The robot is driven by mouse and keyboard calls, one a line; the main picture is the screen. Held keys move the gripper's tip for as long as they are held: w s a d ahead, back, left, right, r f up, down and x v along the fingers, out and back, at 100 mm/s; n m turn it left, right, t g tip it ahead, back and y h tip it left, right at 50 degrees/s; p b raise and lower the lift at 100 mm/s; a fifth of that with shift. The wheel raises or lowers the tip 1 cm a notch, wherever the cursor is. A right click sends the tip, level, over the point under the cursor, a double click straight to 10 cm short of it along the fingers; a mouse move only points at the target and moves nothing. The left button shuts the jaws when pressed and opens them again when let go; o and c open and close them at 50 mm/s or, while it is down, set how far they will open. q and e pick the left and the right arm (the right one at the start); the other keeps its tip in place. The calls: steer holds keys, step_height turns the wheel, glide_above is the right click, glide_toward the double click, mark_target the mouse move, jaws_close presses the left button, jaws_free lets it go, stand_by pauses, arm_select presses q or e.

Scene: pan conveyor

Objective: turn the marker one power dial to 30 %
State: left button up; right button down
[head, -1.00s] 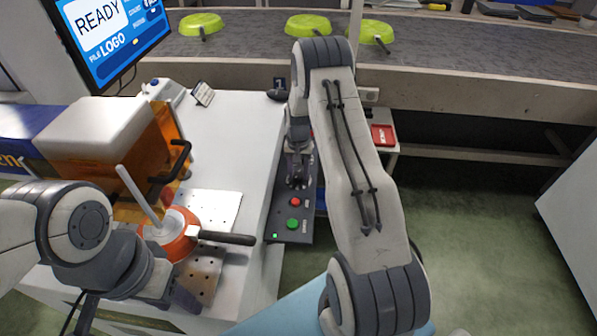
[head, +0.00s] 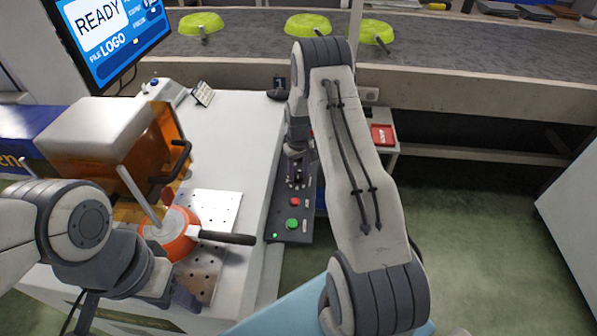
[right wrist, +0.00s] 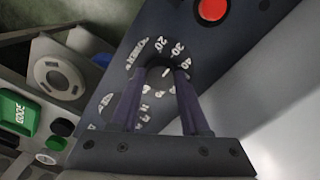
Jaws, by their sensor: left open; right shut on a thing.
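The marker one power dial (head: 297,178) is on the dark control panel (head: 285,238), above a red and a green button. My right gripper (head: 297,155) is over it. In the right wrist view, the fingers of my right gripper (right wrist: 158,95) are shut on the black knob (right wrist: 158,74), one on each side. A white mark on the knob points to the upper right, roughly toward the 30 on the printed scale (right wrist: 178,50); the exact reading is hard to tell. The scale's lower part is partly hidden.
An orange pan (head: 178,245) lies on the perforated plate (head: 222,205) by the marker machine (head: 95,130). A screen (head: 108,35) reads READY. Green pans (head: 307,24) are on the conveyor behind. A red item (head: 382,134) lies right of my right arm.

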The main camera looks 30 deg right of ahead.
mark_target(298, 174)
steer(key=shift+w, duration=0.1)
steer(key=shift+c, duration=1.9)
jaws_free()
steer(key=shift+r, duration=0.15)
step_height(298, 174, up, 10)
steer(key=shift+r, duration=0.15)
